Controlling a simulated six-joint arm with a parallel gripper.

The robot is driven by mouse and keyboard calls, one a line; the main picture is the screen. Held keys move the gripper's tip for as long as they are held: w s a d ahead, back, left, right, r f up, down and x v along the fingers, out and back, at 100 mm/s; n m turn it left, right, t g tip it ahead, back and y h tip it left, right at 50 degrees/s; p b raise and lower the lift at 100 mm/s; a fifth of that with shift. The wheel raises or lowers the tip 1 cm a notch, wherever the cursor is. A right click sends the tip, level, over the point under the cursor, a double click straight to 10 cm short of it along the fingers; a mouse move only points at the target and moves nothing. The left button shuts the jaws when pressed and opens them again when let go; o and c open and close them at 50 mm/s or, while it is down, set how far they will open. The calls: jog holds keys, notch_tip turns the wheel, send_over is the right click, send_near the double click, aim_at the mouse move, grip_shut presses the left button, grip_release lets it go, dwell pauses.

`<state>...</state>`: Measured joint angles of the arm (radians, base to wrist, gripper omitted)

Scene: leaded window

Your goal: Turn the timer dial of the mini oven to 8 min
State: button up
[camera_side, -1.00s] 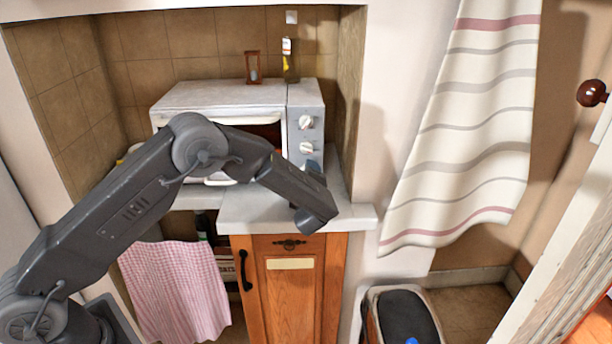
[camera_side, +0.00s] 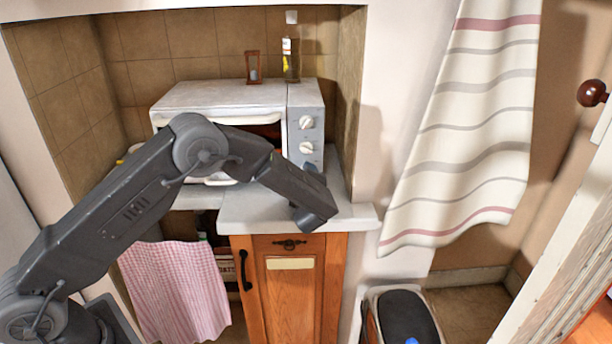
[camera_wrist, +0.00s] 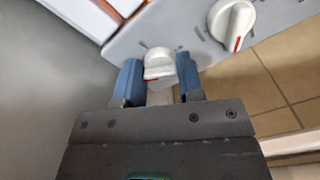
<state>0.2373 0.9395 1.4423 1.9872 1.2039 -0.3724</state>
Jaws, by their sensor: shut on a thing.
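The mini oven (camera_side: 215,95) stands on the counter, with its control panel (camera_side: 322,110) at its right end. Two white dials, the upper (camera_side: 306,122) and the middle (camera_side: 306,148), show on the panel in the side view. My gripper (camera_wrist: 158,76) is shut on a lower white dial (camera_wrist: 158,58), with one blue finger on each side of it. A reddish mark shows on the held dial's near edge. The neighbouring dial (camera_wrist: 232,22) has a red pointer line. The side view hides the held dial behind my wrist. I cannot read the scale marks.
The grey counter (camera_side: 262,212) runs under the oven, above a wooden cabinet (camera_side: 295,300). A bottle (camera_side: 291,62) and a small hourglass (camera_side: 253,68) stand at the oven's back. A checked towel (camera_side: 175,285) hangs below. A striped curtain (camera_side: 465,130) hangs at the right.

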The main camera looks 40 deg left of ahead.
jog(key=shift+m, duration=0.6)
jog(key=o, duration=0.9)
jog(key=shift+d, duration=0.1)
jog(key=v, duration=1.3)
jog(key=shift+s+d, duration=0.2)
jog(key=shift+s, duration=0.1)
